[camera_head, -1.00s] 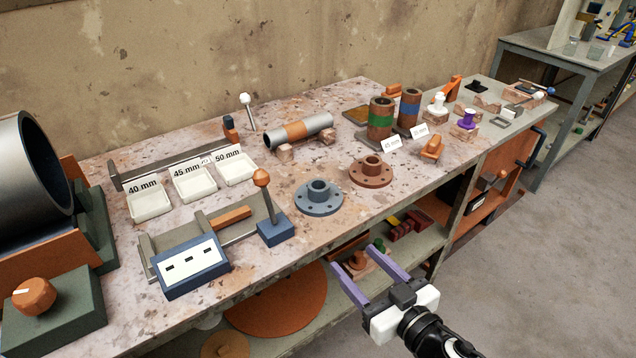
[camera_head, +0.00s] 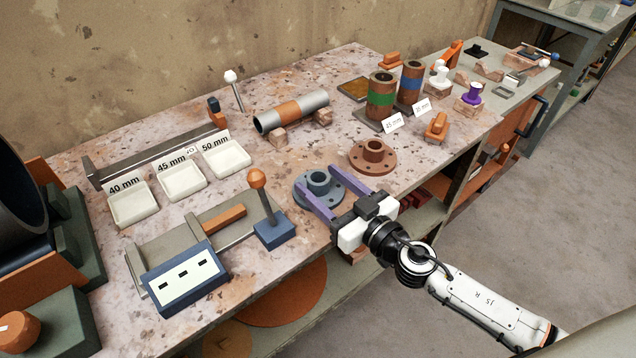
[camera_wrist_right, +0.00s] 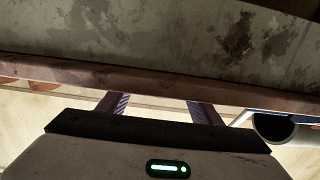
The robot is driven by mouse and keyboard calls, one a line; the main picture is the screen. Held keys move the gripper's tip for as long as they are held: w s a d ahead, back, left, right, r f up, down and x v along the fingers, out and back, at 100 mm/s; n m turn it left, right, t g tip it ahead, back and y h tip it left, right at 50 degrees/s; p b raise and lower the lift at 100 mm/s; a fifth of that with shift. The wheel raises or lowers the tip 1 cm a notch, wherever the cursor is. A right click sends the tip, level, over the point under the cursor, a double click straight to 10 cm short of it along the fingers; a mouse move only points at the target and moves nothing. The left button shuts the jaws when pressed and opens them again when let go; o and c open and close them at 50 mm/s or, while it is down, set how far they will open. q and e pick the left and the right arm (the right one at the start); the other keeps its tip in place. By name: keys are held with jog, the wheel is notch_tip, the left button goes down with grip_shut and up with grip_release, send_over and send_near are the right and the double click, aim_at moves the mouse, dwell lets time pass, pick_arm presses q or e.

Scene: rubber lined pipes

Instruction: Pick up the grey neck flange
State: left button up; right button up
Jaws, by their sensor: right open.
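The grey neck flange (camera_head: 318,203), a round blue-grey disc with bolt holes and a raised central neck, lies flat on the stained workbench (camera_head: 300,240) near its front edge in the head view. My right gripper (camera_head: 317,178) is open and empty, its two purple fingers reaching over the bench edge. In the head view the fingers overlap the flange, one on each side of its neck; I cannot tell whether they touch it. The right wrist view shows the finger pair (camera_wrist_right: 158,107) against the bench edge, with no flange visible. My left gripper is not in view.
A brown flange (camera_head: 372,160) lies close beside the grey one, to the right. A blue block with an orange-knobbed lever (camera_head: 271,232) stands to the left. A silver pipe with an orange band (camera_head: 290,110) rests on blocks behind. Labelled white trays (camera_head: 182,181) stand further left.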

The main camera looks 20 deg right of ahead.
aim_at(311, 174)
jog(key=shift+w+a+r, duration=0.15)
jog(key=shift+w+a, duration=0.05)
jog(key=shift+w, duration=0.2)
jog(key=p+x, duration=0.1)
jog(key=x, duration=0.2)
jog(key=shift+w+a, duration=0.2)
jog(key=shift+w, duration=0.05)
jog(key=shift+w+a, duration=0.1)
jog(key=shift+w, duration=0.15)
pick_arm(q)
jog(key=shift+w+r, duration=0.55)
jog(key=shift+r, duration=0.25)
pick_arm(e)
jog(key=shift+w, duration=0.1)
jog(key=c, duration=1.5)
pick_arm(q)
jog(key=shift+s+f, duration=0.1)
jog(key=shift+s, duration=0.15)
pick_arm(e)
grip_shut()
